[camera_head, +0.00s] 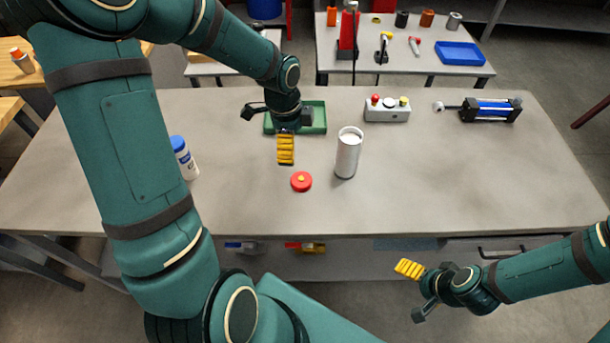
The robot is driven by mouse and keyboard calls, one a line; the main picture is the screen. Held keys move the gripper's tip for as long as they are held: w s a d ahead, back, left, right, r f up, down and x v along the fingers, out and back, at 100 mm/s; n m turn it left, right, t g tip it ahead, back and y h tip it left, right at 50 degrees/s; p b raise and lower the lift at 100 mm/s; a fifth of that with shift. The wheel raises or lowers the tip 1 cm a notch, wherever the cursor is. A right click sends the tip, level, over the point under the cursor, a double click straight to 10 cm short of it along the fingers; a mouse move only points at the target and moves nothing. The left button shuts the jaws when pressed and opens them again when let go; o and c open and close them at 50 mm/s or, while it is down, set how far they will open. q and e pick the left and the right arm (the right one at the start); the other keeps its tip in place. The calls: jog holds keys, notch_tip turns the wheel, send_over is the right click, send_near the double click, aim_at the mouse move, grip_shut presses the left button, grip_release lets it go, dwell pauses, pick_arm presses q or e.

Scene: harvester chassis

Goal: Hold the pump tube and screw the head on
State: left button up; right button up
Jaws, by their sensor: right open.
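The pump tube (347,155), a light grey open-topped cylinder, stands upright on the workbench near its middle. The head (301,181), a small red disc with a yellow centre, lies on the bench just left of the tube and apart from it. My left gripper (285,150) hangs over the bench, above and left of the tube, with yellow finger pads pointing down; its opening is unclear and nothing shows in it. My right gripper (409,269) is open and empty in front of the bench's near edge, at the lower right.
A green tray (318,118) lies partly behind my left gripper. A grey button box (387,110) and a blue-and-black cylinder device (490,110) stand at the back right. A white bottle with a blue cap (185,158) stands at left. The right half of the bench is largely clear.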

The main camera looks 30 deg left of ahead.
pick_arm(q)
jog(key=b, duration=0.2)
send_over(301, 178)
jog(key=f, duration=0.5)
jog(key=a+f, duration=0.1)
jog(key=f, duration=0.2)
jog(key=shift+f, duration=0.25)
pick_arm(e)
jog(key=shift+s+f, duration=0.2)
jog(key=shift+f, duration=0.25)
jog(key=shift+s+f, duration=0.2)
jog(key=shift+f, duration=0.25)
pick_arm(q)
jog(key=f, duration=0.2)
jog(key=d+f+b, duration=0.1)
jog(key=f, duration=0.2)
jog(key=shift+f, duration=0.1)
pick_arm(e)
jog(key=shift+s+a+f, duration=0.1)
jog(key=shift+s+f, duration=0.1)
jog(key=shift+f, duration=0.45)
pick_arm(q)
jog(key=c, duration=1.4)
